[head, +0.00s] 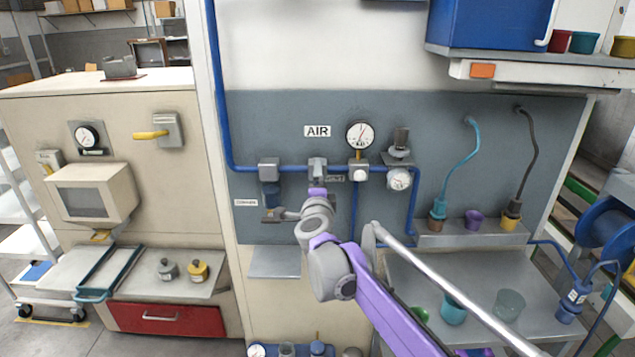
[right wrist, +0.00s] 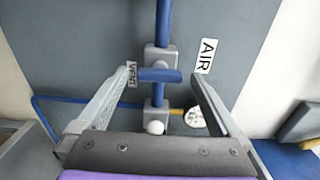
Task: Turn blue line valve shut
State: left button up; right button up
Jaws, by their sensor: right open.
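The blue line (head: 290,168) runs down the left side of the grey panel and then right, below the AIR label. My right gripper (head: 317,168) is in front of this line below the label and hides most of the valve there. In the right wrist view the valve's blue handle (right wrist: 160,75) lies crosswise to the blue pipe (right wrist: 164,20), by a grey valve body (right wrist: 160,57). The right gripper (right wrist: 162,72) is open, its fingers on either side of the handle; I cannot tell whether either touches it. My left gripper is not in view.
A pressure gauge (head: 360,135) and a regulator (head: 399,147) sit just right of the gripper. A filter (head: 269,180) hangs on its left. A VENT label (right wrist: 131,75) is partly behind one finger. A metal bench (head: 440,275) with cups stands below right.

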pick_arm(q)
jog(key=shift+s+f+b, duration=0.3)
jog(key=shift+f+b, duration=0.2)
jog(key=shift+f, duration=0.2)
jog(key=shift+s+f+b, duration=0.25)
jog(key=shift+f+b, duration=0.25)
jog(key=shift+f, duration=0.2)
pick_arm(e)
jog(key=s, duration=1.1)
